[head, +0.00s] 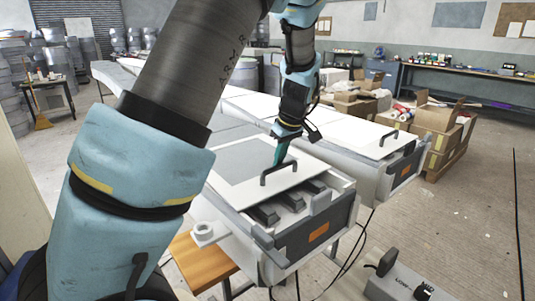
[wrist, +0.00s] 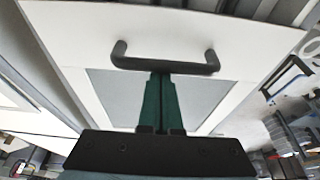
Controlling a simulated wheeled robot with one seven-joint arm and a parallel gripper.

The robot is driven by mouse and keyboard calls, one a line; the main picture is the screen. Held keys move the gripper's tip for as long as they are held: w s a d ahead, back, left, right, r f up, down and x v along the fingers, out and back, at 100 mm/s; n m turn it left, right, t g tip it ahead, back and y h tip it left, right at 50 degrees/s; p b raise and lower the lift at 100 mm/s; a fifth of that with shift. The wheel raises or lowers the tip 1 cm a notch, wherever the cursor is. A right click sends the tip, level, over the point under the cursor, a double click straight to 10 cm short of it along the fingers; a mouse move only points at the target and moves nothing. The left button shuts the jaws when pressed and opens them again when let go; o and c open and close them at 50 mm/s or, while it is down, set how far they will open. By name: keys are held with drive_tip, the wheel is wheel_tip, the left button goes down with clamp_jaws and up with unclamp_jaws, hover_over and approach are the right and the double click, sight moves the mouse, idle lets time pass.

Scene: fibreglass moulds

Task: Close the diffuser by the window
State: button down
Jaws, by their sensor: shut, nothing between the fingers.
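The near diffuser is a white box unit with a dark front panel (head: 316,233). Its white lid (head: 222,183) with a grey inset sits back from the front edge, so grey ribbed parts (head: 290,206) show uncovered. A black bar handle (head: 292,167) stands on the lid near its front edge; it also shows in the wrist view (wrist: 128,61). My gripper (head: 279,163) is shut and empty, its green fingertips (wrist: 162,76) right at the handle's bar, on the side of the inset. I cannot tell whether they touch it. No window is clearly visible.
A second similar unit with a white lid (head: 350,128) and black handle (head: 388,138) stands to the right. A wooden stool (head: 199,262) and a grey control box (head: 402,284) are in front. Cardboard boxes (head: 437,133) lie right; open floor lies beyond the control box.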

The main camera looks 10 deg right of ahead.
drive_tip(key=s+d, duration=0.1)
drive_tip(key=s, duration=0.1)
drive_tip(key=s+d, duration=0.1)
drive_tip(key=s, duration=0.1)
drive_tip(key=s+d, duration=0.1)
drive_tip(key=s, duration=0.1)
drive_tip(key=shift+s+d, duration=0.1)
drive_tip(key=shift+s, duration=0.3)
drive_tip(key=shift+f, duration=0.1)
